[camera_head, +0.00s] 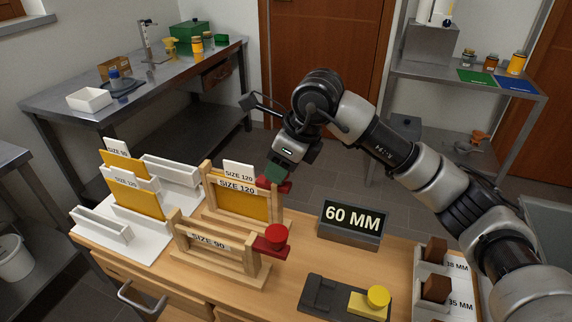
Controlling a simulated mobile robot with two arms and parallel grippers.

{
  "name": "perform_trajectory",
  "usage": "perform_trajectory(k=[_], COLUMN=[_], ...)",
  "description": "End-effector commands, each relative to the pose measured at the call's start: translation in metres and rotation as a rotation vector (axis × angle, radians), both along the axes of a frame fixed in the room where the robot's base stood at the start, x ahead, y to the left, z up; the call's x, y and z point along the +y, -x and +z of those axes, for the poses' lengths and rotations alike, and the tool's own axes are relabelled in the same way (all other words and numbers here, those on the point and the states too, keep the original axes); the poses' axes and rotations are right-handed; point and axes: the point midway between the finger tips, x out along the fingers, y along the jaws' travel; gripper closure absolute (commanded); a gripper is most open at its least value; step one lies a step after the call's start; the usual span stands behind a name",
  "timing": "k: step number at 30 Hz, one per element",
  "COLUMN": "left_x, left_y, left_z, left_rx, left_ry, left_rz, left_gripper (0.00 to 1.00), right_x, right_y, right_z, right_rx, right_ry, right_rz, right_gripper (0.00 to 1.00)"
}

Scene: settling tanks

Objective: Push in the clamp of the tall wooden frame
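The tall wooden frame (208,190), labelled SIZE 120, stands upright at the back of the wooden bench with a yellow panel (256,207) in it. Its red clamp (285,187) is on its right side, partly hidden by my gripper. My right gripper (275,173) points down at this clamp, its dark green tips right at or just above the red part. I cannot tell whether they touch, or whether the fingers are open or shut. My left gripper is not in view.
A lower SIZE 90 frame (222,262) with a red clamp (275,236) stands in front. A white rack (150,232) with panels is left.

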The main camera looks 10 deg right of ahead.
Motion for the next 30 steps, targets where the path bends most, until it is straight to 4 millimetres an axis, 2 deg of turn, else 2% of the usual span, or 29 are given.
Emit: perform_trajectory(k=[1, 4, 14, 17, 24, 30], left_x=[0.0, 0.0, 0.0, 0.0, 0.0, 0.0], left_y=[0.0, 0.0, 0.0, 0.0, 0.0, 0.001], left_z=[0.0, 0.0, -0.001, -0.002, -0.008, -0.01], left_rx=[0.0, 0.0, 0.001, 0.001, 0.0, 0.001], left_ry=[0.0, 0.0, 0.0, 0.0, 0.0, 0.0], left_rz=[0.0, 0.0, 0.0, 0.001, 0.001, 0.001], left_gripper=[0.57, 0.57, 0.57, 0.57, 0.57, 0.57], right_x=[0.0, 0.0, -0.002, -0.005, -0.02, -0.03], right_y=[0.0, 0.0, 0.001, 0.003, 0.013, 0.02], right_z=[0.0, 0.0, 0.003, 0.014, 0.058, 0.088], right_rx=[0.0, 0.0, 0.001, -0.001, -0.003, -0.001], right_ry=[0.0, 0.001, 0.002, 0.002, 0.002, 0.003], right_rz=[0.001, 0.001, 0.001, 0.0, -0.001, 0.0], right_gripper=[0.47, 0.34, 0.34, 0.34, 0.34, 0.34])
